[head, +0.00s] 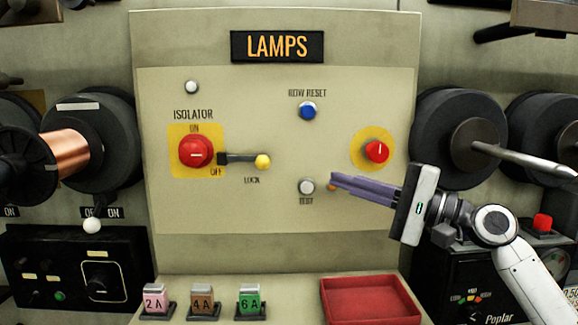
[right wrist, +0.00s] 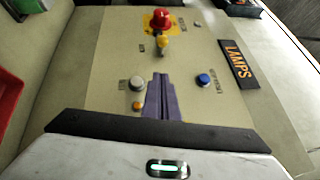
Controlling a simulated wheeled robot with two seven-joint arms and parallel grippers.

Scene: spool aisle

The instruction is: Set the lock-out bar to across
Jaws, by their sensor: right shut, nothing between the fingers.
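The lock-out bar (head: 239,158) is a short dark bar with a yellow ball end (head: 263,161). It lies nearly level, pointing right from its pivot beside the red isolator knob (head: 195,151), above the word LOCK. The knob's white mark is level. In the right wrist view the yellow ball (right wrist: 162,43) shows beyond the fingertips, close to the red knob (right wrist: 161,20). My right gripper (head: 333,182) has purple fingers, shut and empty. It is in front of the panel, right of the bar and apart from it. My left gripper is not in view.
The LAMPS panel (head: 230,225) also carries a white test button (head: 306,187), a blue row reset button (head: 308,111) and a red knob on yellow (head: 376,152). Below are a red tray (head: 370,281) and several coloured tags. Cable spools (head: 458,135) flank the panel.

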